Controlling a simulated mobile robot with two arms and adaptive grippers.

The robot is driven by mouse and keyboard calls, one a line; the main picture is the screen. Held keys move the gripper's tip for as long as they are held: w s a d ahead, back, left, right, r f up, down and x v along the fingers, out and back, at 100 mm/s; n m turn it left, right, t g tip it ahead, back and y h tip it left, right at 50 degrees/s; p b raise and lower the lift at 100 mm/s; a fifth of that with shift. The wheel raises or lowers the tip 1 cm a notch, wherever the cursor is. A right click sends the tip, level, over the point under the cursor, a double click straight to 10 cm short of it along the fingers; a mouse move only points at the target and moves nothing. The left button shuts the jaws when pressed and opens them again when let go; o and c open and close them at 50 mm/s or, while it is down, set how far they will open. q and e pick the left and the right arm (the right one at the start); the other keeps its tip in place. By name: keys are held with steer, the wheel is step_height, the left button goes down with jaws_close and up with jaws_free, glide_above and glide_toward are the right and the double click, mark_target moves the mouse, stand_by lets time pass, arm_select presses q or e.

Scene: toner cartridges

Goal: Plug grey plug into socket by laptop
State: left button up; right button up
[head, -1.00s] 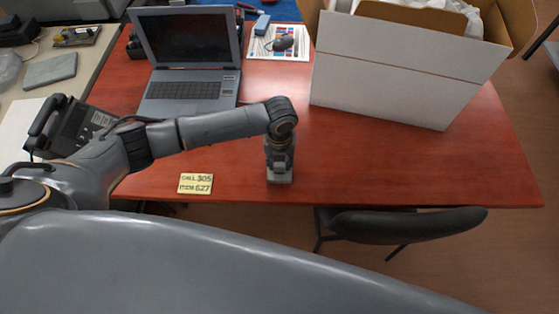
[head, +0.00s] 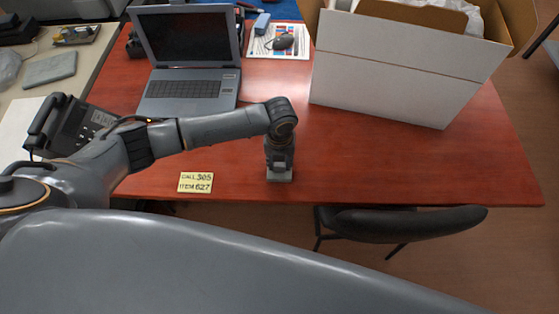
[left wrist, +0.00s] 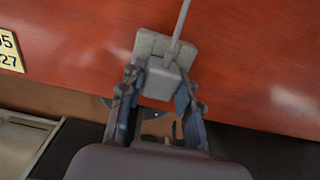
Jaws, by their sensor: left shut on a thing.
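My left gripper (head: 279,165) points down at the front middle of the red table. In the left wrist view its two fingers (left wrist: 158,108) are closed on the sides of a grey plug (left wrist: 161,82), from which a thin grey cable (left wrist: 180,22) runs upward. A pale grey block (left wrist: 152,44) sits right at the plug; it also shows under the gripper in the head view (head: 279,177). I cannot tell whether plug and block are joined. The open laptop (head: 188,75) stands at the back left. No socket beside it is clearly visible. My right gripper is not in view.
A yellow note (head: 196,183) lies left of the gripper. A large white box (head: 400,72) stands at the back right. A desk phone (head: 82,128) is at the left, partly behind my arm. A black chair (head: 400,223) stands at the front edge. The table's right front is clear.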

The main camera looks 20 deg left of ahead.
arm_select(q)
steer(key=shift+f, duration=0.15)
steer(key=o, duration=1.2)
steer(key=shift+c, duration=0.2)
